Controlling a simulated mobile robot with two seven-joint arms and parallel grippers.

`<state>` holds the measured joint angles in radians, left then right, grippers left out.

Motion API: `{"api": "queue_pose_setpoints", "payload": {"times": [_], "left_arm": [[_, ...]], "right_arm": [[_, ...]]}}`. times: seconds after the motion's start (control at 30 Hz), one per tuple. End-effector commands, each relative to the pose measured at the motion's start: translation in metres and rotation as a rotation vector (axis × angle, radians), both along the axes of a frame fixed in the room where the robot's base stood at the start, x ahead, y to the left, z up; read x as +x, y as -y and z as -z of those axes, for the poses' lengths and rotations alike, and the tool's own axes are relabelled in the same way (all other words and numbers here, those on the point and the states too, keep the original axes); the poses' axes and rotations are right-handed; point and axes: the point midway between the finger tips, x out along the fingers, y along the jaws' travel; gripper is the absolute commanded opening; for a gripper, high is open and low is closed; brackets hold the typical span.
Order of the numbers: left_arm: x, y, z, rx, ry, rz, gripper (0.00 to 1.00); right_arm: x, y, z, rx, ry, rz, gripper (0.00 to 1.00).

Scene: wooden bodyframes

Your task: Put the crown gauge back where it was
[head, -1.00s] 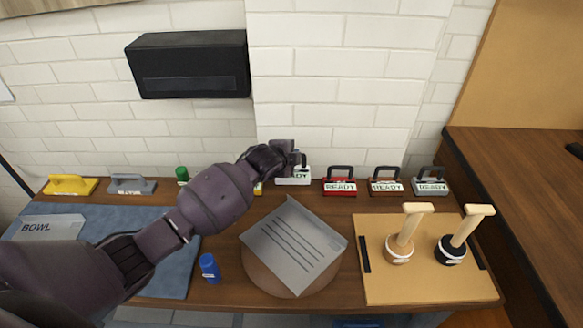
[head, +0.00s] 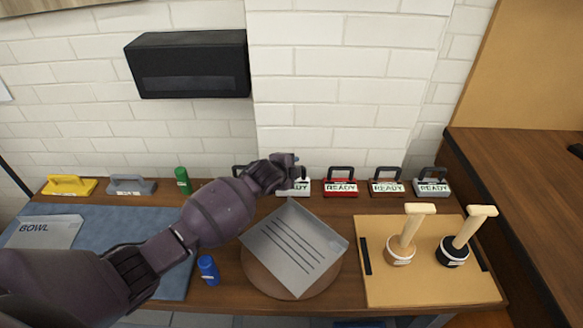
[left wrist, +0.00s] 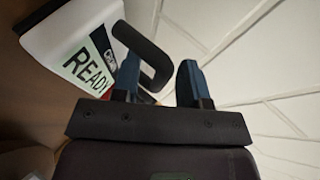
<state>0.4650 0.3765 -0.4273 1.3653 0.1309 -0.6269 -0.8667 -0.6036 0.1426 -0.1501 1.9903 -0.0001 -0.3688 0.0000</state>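A white gauge block with a black loop handle (head: 303,186) stands at the back of the table, labelled READY. In the left wrist view the white block (left wrist: 70,30) shows a small dark tag whose word I cannot read surely, so I cannot tell if it is the crown gauge. My left gripper (head: 290,162) is at its handle; in the left wrist view the gripper (left wrist: 160,72) is open, with part of the handle between its fingers. I see no clear grip on it. My right gripper is not in view.
Red (head: 341,188), dark red (head: 387,188) and grey (head: 432,188) READY blocks stand to the right. A green cylinder (head: 183,180), grey tool (head: 131,186) and yellow tool (head: 69,186) are left. A grey lined sheet (head: 292,245), blue cylinder (head: 208,269) and tan board (head: 395,292) lie nearer.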

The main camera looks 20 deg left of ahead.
Motion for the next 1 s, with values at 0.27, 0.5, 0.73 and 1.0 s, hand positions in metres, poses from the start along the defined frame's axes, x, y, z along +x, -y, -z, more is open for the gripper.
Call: {"api": "queue_pose_setpoints", "payload": {"times": [0.27, 0.5, 0.73, 1.0], "left_arm": [[0.000, 0.000, -0.002, 0.000, 0.001, 0.000, 0.40], [-0.018, -0.004, -0.015, 0.000, 0.001, 0.001, 0.40], [-0.049, -0.010, -0.034, 0.000, 0.002, 0.001, 0.40], [-0.083, -0.015, -0.055, 0.000, 0.002, 0.001, 0.40]], "right_arm": [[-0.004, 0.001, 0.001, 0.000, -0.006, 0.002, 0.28], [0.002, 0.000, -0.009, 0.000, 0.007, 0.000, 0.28], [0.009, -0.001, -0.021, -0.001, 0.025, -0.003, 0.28], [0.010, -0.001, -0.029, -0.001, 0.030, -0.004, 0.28]]}}
